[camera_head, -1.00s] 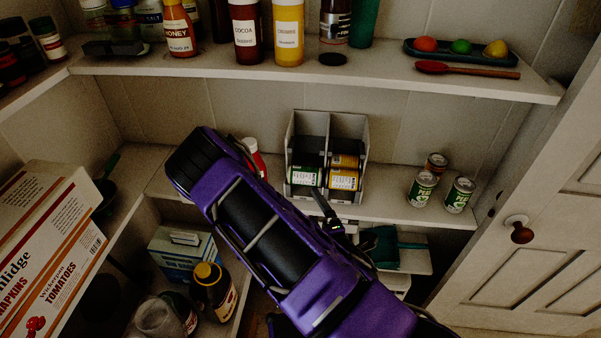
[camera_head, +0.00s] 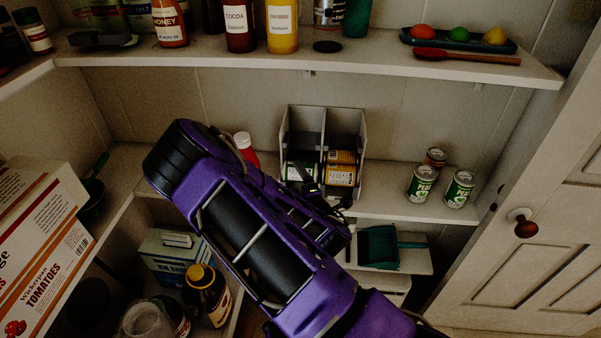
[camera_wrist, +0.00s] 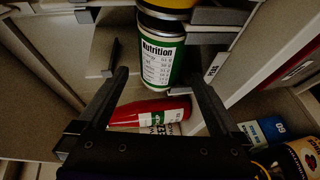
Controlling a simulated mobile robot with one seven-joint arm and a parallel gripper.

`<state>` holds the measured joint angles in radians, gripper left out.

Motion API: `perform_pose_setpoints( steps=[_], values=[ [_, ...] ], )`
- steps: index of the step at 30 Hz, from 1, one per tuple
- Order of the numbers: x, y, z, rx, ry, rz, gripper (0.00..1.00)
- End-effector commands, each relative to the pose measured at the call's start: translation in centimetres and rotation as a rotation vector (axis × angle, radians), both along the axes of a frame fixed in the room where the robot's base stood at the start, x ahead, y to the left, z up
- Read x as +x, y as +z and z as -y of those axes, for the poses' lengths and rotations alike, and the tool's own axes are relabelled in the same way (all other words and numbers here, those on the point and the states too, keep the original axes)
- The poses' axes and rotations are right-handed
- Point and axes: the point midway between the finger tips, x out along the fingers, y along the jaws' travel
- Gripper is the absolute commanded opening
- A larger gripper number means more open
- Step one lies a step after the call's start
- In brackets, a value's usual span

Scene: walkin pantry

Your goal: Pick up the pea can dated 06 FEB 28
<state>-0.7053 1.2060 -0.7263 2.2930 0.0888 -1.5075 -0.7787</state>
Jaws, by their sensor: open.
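A two-lane grey can rack (camera_head: 364,150) stands on the middle shelf. A green-and-white can (camera_head: 300,171) lies in its left lane and yellow-labelled cans (camera_head: 341,174) lie in its right lane. Two green pea cans (camera_head: 421,184) (camera_head: 459,188) stand upright to the right of the rack. In the wrist view, a green-and-white can (camera_wrist: 161,58) shows a "Nutrition" panel, with a yellow can (camera_wrist: 170,4) beside it. My gripper (camera_wrist: 158,76) is open and empty, its fingers pointing toward the green can. I can read no date on any can.
A brown-topped can (camera_head: 436,157) stands behind the pea cans. A red bottle (camera_head: 246,150) stands left of the rack, close to my arm. The upper shelf (camera_head: 370,66) overhangs the rack. A teal dustpan (camera_head: 380,247) lies below. The shelf between rack and pea cans is clear.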

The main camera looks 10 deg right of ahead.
Motion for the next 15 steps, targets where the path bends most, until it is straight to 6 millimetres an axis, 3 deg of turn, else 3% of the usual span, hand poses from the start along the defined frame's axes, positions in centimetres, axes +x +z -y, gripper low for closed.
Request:
perform_pose_setpoints(
  steps=[9,15],
  values=[
    [4.0,-0.9,0.2,-0.001,0.001,0.002,1.0],
    [5.1,-1.1,0.1,0.0,-0.001,-0.001,1.0]
  ],
)
